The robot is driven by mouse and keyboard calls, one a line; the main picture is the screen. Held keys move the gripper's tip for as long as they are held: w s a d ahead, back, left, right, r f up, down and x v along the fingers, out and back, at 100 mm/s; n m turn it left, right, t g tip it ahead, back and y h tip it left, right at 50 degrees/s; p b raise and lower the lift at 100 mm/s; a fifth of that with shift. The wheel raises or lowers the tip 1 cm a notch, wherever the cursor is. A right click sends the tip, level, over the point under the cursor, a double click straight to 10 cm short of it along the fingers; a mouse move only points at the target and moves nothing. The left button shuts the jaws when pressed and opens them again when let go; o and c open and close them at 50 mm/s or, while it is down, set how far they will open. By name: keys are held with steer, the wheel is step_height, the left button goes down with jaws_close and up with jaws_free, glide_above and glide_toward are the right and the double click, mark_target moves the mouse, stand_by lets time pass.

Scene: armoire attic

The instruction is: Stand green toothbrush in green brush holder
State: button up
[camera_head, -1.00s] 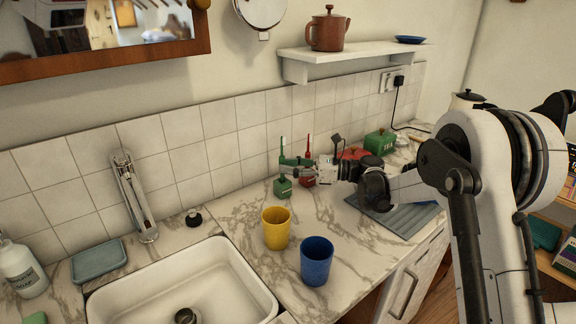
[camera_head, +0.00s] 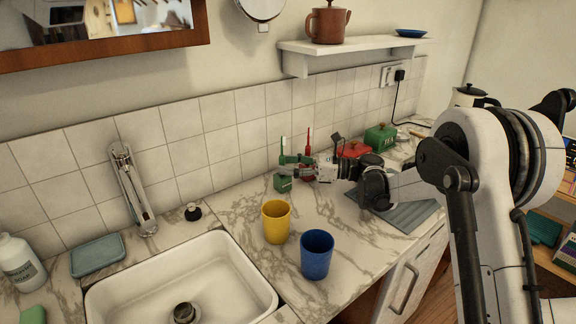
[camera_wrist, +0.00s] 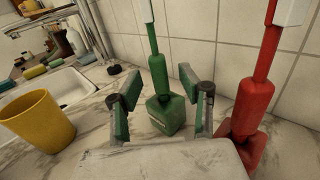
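The green toothbrush (camera_wrist: 156,62) stands nearly upright with its lower end in the green brush holder (camera_wrist: 165,116) in the wrist view. In the head view its white head (camera_head: 283,143) rises above the green holder (camera_head: 283,184) near the tiled wall. My gripper (camera_wrist: 162,96) is open, with one green-padded finger on each side of the toothbrush handle and visible gaps to both. In the head view my gripper (camera_head: 287,166) reaches in from the right, just above the green holder, and hides part of the brush.
A red toothbrush (camera_wrist: 259,70) stands in a red holder (camera_wrist: 244,142) close to my right finger. A yellow cup (camera_head: 276,222) and a blue cup (camera_head: 317,256) stand in front. A sink (camera_head: 182,284) is at left; red and green canisters (camera_head: 380,138) stand behind my arm.

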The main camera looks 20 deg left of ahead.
steer(key=d, duration=0.2)
steer(key=w+d, duration=0.1)
steer(key=d, duration=0.4)
steer(key=shift+w+d, duration=0.15)
steer(key=shift+d, duration=0.05)
steer(key=shift+r, duration=0.1)
stand_by(0.3)
